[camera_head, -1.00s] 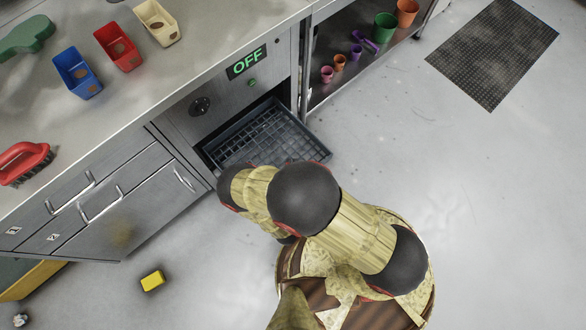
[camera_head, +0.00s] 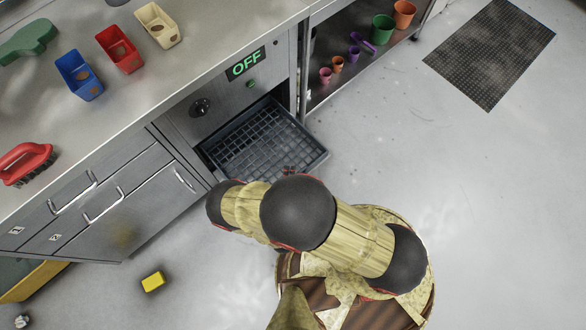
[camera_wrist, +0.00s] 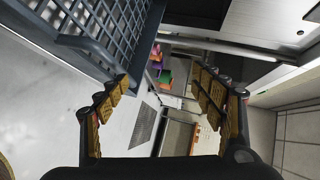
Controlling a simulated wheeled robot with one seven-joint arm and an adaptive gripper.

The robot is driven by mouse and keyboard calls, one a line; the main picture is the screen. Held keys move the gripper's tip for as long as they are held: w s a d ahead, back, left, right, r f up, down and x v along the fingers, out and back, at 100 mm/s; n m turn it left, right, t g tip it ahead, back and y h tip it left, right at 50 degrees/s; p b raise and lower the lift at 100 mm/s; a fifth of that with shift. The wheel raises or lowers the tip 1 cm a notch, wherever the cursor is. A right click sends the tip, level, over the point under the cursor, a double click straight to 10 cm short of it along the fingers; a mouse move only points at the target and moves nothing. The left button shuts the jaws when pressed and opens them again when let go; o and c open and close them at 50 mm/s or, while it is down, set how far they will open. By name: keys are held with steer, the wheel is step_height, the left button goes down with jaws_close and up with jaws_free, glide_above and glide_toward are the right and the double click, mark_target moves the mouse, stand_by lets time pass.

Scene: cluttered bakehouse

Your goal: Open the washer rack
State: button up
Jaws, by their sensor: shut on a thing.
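The washer rack (camera_head: 262,147), a dark grid tray, sticks out of the opening of a steel washer (camera_head: 215,95) under the counter. A lit sign on the washer reads OFF. The wrist view shows the rack's grid wall and rim (camera_wrist: 92,48) close up at upper left.
Steel drawers (camera_head: 110,195) with bar handles stand left of the washer. A shelf (camera_head: 340,85) with several coloured cups is to its right. A yellow sponge (camera_head: 153,282) lies on the floor. The floor right of the rack is clear up to a dark mat (camera_head: 490,50).

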steer(key=shift+s+d, duration=0.1)
steer(key=shift+s, duration=0.3)
steer(key=c, duration=0.6)
steer(key=shift+o, duration=0.2)
steer(key=shift+s+r, duration=0.1)
steer(key=shift+s, duration=2.5)
